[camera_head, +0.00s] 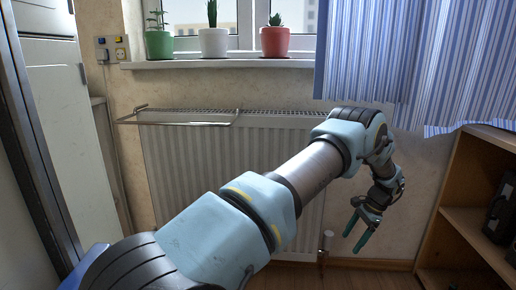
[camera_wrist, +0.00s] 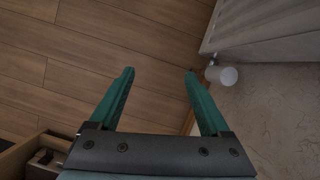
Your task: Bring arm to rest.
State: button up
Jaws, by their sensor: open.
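My arm stretches from the lower left of the head view towards the right, in front of the radiator. My gripper (camera_head: 357,233) hangs at its end, pointing down, between the radiator and the wooden shelf. Its two green fingers are apart with nothing between them. In the wrist view my gripper (camera_wrist: 160,75) is also open and empty, above the wooden floor (camera_wrist: 95,45).
A white radiator (camera_head: 185,175) with a metal rail (camera_head: 180,123) stands under the window sill (camera_head: 215,63). Several potted plants stand on the sill. A wooden shelf (camera_head: 465,215) is at right, below a striped curtain (camera_head: 400,60). A white radiator valve (camera_wrist: 228,76) is near the fingers in the wrist view.

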jog(key=w+a+r+n+h, duration=0.1)
jog(key=a+r+n+h, duration=0.4)
jog(key=a+r, duration=1.2)
jog(key=s+a+r+n+t, duration=0.1)
jog(key=s+a+r+n, duration=0.3)
jog(key=s+a, duration=0.6)
jog(key=s+a+r+n+t, duration=0.1)
jog(key=s+a+r+n, duration=0.2)
jog(key=s+a+n, duration=0.65)
notch_tip(320, 180, up, 34)
jog(key=w+a+m+p, duration=0.1)
jog(key=w+m+p, duration=0.1)
jog(key=p, duration=3.3)
jog(key=shift+w+a+r+m+p, duration=0.2)
jog(key=shift+a+m+p, duration=0.15)
jog(key=shift+m, duration=0.3)
jog(key=shift+c, duration=0.2)
